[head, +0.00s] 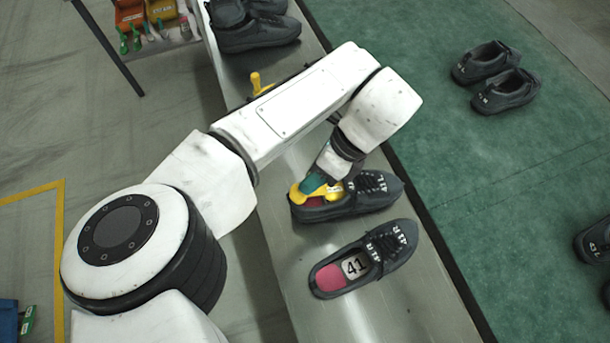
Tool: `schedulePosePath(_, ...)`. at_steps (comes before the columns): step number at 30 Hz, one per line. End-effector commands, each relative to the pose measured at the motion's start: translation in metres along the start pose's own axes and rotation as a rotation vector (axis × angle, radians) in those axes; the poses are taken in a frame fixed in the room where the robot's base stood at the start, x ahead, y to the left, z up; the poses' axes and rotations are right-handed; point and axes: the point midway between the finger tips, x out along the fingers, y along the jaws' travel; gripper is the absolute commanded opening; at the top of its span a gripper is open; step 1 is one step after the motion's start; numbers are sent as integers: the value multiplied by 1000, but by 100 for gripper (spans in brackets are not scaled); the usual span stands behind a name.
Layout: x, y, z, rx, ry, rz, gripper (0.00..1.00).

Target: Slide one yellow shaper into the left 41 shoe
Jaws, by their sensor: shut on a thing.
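The upper dark shoe (358,207) of a pair lies on the grey metal line, toe to the right. The white marks on its laces are too small to read surely. My gripper (313,184), with teal fingers, is over its heel opening, shut on a yellow shaper (334,194). The shaper lies at the shoe's opening above the pink insole; how deep its front end reaches is hard to tell. The lower shoe (400,240) shows a 41 label on its pink insole and has no shaper in it. Another yellow piece (256,83) shows behind my arm, mostly hidden.
More dark shoes (258,33) sit at the line's far end. Dark shoes (505,92) also stand on the green floor (500,190) at right. A rack with orange and yellow bins (162,9) is at the top left. The near line surface (400,310) is clear.

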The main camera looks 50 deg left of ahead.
Motion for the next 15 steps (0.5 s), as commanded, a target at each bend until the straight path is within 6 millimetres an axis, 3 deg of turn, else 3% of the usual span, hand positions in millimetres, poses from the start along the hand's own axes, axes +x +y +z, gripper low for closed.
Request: schedulePosePath(15, 28, -9, -10, -4, 133, -128, 0)
